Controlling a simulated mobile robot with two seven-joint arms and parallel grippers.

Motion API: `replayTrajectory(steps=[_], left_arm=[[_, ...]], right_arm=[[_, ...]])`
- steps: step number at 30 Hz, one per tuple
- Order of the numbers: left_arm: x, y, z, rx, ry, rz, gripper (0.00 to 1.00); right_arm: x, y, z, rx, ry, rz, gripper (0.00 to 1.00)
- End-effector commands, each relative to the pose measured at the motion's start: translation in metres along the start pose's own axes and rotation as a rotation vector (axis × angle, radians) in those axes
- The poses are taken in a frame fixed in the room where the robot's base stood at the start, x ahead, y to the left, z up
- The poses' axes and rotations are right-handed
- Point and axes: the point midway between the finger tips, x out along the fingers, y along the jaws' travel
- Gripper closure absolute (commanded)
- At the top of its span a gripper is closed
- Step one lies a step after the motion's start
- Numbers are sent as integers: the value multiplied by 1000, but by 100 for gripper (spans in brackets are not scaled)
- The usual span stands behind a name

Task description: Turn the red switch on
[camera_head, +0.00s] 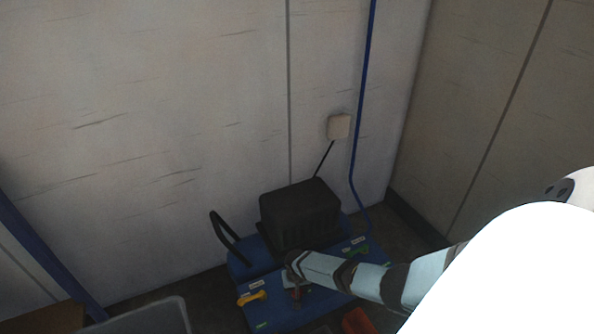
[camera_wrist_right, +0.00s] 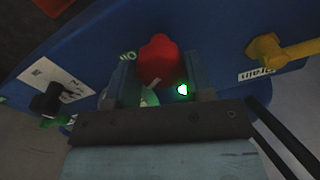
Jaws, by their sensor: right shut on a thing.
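The red switch (camera_wrist_right: 158,60) shows in the right wrist view on a blue panel (camera_wrist_right: 215,45), between the two fingers of my right gripper (camera_wrist_right: 160,82). The gripper is shut on it. A small green light (camera_wrist_right: 183,89) glows beside the switch, and part of a white label shows near it. In the head view my right gripper (camera_head: 294,284) is over the blue panel (camera_head: 285,311), in front of a black box; the switch is mostly hidden there by the arm. My left gripper is not in view.
The black box (camera_head: 300,215) stands behind. A grey bin (camera_head: 150,318) is at lower left. A blue pipe (camera_head: 361,100) runs down the wall.

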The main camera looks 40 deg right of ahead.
Motion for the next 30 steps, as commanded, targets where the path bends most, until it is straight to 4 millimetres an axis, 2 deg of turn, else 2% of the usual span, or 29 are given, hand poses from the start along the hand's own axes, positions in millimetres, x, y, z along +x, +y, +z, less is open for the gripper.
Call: replayTrajectory(steps=[3,15,30], left_arm=[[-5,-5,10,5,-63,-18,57],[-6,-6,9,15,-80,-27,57],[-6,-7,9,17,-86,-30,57]], right_arm=[[-3,-2,0,111,-2,-2,76],[-2,-1,-1,405,0,-1,76],[0,0,-1,528,2,-1,76]])
